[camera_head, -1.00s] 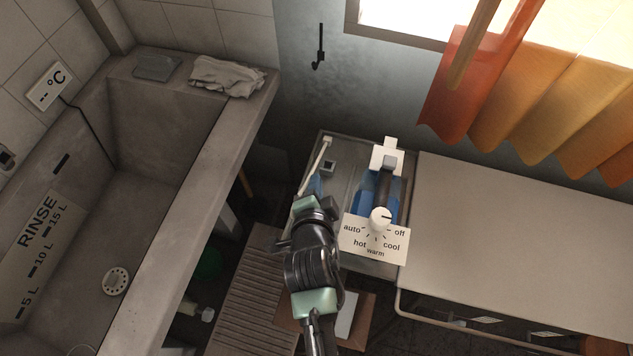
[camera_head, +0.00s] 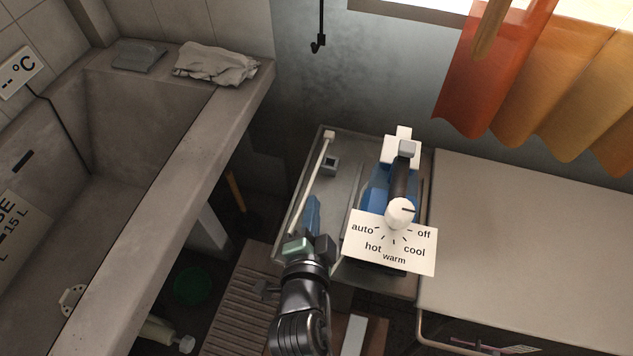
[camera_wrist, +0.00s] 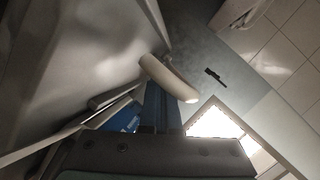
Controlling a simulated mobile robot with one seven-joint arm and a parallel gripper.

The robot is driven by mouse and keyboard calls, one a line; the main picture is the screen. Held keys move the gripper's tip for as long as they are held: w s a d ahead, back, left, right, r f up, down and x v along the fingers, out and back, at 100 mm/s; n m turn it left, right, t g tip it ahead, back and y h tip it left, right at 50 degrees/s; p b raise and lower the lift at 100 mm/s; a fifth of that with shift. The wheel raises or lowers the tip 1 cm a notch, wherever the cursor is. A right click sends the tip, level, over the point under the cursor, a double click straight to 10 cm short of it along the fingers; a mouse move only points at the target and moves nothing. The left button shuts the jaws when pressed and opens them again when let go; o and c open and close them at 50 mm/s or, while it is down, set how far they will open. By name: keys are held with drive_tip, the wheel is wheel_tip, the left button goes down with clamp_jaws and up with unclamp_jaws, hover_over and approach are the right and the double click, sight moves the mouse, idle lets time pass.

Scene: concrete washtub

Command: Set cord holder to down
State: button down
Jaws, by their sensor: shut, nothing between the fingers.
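A thin pale rod (camera_head: 314,180) with a small white block at its far end is probably the cord holder. It slants along the left side of the grey metal stand (camera_head: 345,200). My gripper (camera_head: 312,202), with blue fingers, is shut and empty just right of the rod's near part. In the wrist view a pale rounded bar (camera_wrist: 168,78), probably the same rod, crosses in front of the blue fingers (camera_wrist: 158,108). I cannot tell whether they touch.
A blue appliance (camera_head: 376,196) with a white knob (camera_head: 400,212) and dial plate (camera_head: 392,242) stands right of my gripper. A pale tabletop (camera_head: 530,250) lies further right. The concrete washtub (camera_head: 190,190) is at left. A black hook (camera_head: 318,42) hangs on the wall.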

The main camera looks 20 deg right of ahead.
drive_tip(key=shift+a, duration=0.15)
idle(0.3)
drive_tip(key=shift+r+p, duration=0.65)
drive_tip(key=shift+r, duration=0.05)
drive_tip(key=v, duration=1.3)
